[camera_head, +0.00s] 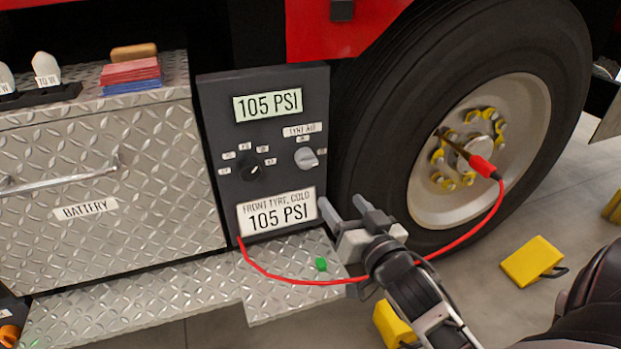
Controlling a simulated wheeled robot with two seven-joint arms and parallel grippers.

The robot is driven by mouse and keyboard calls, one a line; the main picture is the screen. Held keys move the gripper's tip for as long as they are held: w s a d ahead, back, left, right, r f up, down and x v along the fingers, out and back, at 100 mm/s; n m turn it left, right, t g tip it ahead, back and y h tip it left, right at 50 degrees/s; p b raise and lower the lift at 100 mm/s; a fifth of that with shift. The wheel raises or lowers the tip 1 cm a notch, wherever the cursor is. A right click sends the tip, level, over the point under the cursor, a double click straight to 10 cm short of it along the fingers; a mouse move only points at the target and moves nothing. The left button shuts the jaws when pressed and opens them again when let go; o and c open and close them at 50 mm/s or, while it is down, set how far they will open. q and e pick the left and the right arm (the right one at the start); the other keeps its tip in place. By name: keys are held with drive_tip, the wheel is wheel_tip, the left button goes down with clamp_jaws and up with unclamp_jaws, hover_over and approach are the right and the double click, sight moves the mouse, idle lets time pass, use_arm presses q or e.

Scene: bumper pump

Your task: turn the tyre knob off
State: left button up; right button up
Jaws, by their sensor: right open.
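The dark control panel (222,118) stands left of the tyre, with a display reading 105 PSI at its top. The grey tyre knob (306,158) sits at its right under a "TYRE AIR" label; its small position labels are too small to read. A black selector knob (250,171) is to its left. My right gripper (340,205) is open and empty, in front of the panel's lower right edge, below the tyre knob and apart from it. My left gripper is not in view.
A red hose (300,282) runs from the panel's lower left, past my right gripper, to a red-handled connector (481,166) at the wheel (535,115). A green cap (321,264) lies on the step (200,290). Yellow chocks (533,261) are on the floor.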

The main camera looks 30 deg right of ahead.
sight(311, 164)
drive_tip(key=w+b, duration=0.1)
drive_tip(key=w, duration=0.3)
drive_tip(key=w+d, duration=0.1)
drive_tip(key=w, duration=0.4)
drive_tip(key=w+d+b, duration=0.1)
drive_tip(key=w, duration=0.4)
drive_tip(key=shift+d+b, duration=0.15)
drive_tip(key=shift+b, duration=0.15)
drive_tip(key=shift+w+d, duration=0.15)
drive_tip(key=shift+w, duration=0.45)
drive_tip(key=shift+c, duration=0.9)
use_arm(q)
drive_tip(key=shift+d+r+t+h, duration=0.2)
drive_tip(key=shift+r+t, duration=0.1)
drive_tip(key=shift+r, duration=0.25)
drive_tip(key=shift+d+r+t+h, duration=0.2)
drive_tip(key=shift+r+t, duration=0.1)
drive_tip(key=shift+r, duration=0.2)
use_arm(e)
drive_tip(key=c, duration=0.7)
